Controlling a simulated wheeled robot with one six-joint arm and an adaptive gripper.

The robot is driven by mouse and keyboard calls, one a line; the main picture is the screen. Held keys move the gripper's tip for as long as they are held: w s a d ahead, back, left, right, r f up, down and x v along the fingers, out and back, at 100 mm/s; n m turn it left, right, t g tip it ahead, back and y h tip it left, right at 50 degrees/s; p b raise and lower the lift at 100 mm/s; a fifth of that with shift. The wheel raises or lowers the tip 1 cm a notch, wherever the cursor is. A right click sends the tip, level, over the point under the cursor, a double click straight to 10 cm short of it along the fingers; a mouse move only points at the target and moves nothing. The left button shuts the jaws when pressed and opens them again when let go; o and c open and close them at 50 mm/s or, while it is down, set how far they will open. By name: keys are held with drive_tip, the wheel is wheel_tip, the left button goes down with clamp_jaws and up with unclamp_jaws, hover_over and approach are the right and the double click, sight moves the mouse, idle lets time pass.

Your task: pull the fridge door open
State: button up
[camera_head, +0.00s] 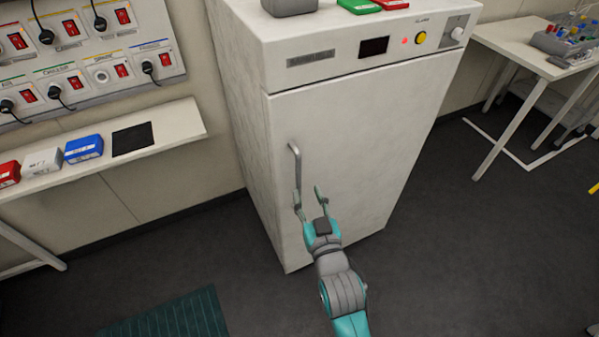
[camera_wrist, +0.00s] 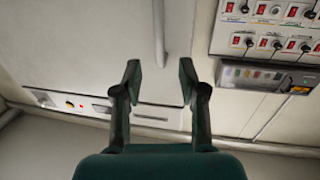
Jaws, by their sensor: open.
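The white fridge (camera_head: 243,130) stands upright in the middle of the head view, and its door (camera_head: 375,125) is shut. A grey vertical bar handle (camera_head: 295,165) is on the left side of the door. My gripper (camera_head: 310,203) is open in front of the door, near the lower end of the handle. In the wrist view, the handle (camera_wrist: 158,30) runs down the picture towards the gap between the spread fingers of my gripper (camera_wrist: 160,78). The fingers do not grip it; I cannot tell how far it lies beyond them.
A wall shelf (camera_head: 180,125) with several small boxes is left of the fridge, below a panel of switches and plugs (camera_head: 75,50). A white table (camera_head: 510,45) stands at the right. The dark floor around the fridge front is clear. A green mat (camera_head: 175,318) lies at the lower left.

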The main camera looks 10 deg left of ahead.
sight(299, 169)
drive_tip(key=x, duration=1)
drive_tip(key=shift+c, duration=0.2)
clamp_jaws()
